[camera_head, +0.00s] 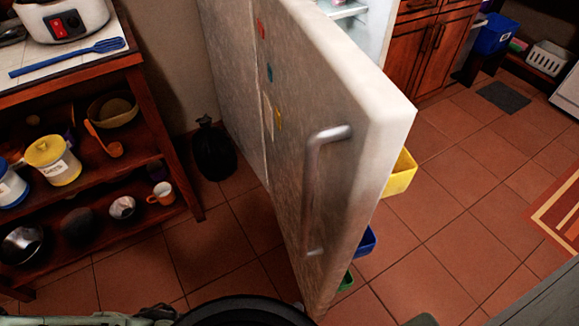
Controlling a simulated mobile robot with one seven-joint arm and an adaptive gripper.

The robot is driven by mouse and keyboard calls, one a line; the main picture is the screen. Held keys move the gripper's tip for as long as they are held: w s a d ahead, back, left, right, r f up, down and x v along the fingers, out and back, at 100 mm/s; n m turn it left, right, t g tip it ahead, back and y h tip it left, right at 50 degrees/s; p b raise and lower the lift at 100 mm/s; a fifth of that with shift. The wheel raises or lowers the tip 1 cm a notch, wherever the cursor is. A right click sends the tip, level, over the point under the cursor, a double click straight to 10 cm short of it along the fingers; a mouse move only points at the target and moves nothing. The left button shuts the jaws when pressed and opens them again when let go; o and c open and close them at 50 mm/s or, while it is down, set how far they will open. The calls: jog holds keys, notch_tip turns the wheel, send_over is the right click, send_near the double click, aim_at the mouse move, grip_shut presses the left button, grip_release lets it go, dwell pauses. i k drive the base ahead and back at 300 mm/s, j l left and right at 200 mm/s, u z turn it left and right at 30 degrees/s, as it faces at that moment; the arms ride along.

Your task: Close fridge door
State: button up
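The fridge door (290,110) stands wide open in the middle of the view, its outer face turned to the left and towards me. A metal handle (314,190) runs down this face near its free edge. Part of the fridge's lit interior (345,10) shows behind the top of the door. A yellow bin (400,174), a blue bin (366,242) and a green bin (346,281) stick out from the door's inner side. My gripper is not clearly seen; only parts of my own body show along the bottom edge.
A wooden shelf unit (140,110) with jars, bowls and a mug stands at the left. A black bag (213,152) sits on the floor behind the door. Tiled floor (450,210) is open to the right, with a patterned rug (562,215) at the right edge.

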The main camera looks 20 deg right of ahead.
aim_at(335, 128)
jog(key=i+j+z, duration=0.1)
jog(key=z, duration=0.3)
jog(key=i+j+z, duration=0.15)
jog(key=z, duration=0.2)
jog(key=k+j+u, duration=0.15)
jog(key=k, duration=0.3)
jog(key=k+j+u, duration=0.15)
jog(key=k, duration=0.35)
